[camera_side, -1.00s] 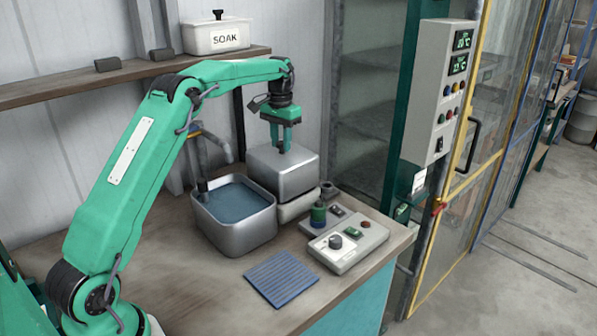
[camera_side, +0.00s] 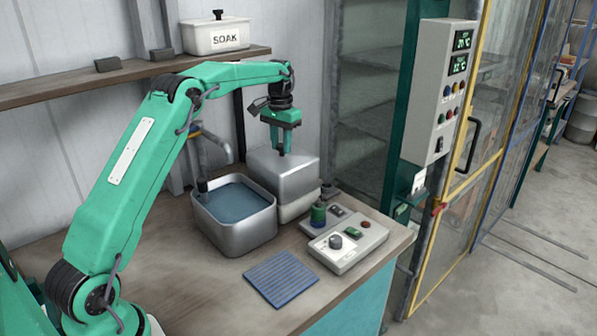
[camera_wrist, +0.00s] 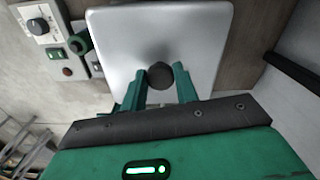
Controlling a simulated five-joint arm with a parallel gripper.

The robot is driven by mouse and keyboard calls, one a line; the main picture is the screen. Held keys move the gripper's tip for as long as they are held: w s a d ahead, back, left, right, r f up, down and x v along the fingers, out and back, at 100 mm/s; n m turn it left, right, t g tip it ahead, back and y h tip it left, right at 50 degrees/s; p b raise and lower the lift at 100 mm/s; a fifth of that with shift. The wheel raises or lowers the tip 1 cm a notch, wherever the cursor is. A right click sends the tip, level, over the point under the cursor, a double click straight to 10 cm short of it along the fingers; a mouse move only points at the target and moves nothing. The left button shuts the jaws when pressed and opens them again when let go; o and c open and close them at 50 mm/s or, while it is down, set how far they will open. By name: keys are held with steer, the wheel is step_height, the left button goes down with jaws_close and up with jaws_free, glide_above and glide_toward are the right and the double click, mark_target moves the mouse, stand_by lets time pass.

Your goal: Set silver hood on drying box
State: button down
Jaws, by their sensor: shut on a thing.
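The silver hood (camera_side: 284,178) is a square metal cover with a dark knob on top. It is level over the pale drying box (camera_side: 299,207), behind and right of the water basin. Only a low strip of the box shows below the hood; I cannot tell whether the hood's rim touches it. My gripper (camera_side: 282,152) points straight down at the hood's top. In the wrist view, my gripper (camera_wrist: 159,84) is shut on the dark knob (camera_wrist: 160,74), and the hood (camera_wrist: 195,35) fills the middle.
A metal basin of water (camera_side: 236,212) stands close to the left of the hood. A control panel (camera_side: 347,243) with a knob and a dark green cylinder (camera_side: 318,214) stand in front and right. A blue ribbed mat (camera_side: 281,278) lies at the front.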

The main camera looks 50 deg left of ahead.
steer(key=shift+f, duration=0.2)
steer(key=c, duration=1)
jaws_free()
steer(key=shift+r, duration=0.1)
steer(key=shift+r, duration=3.8)
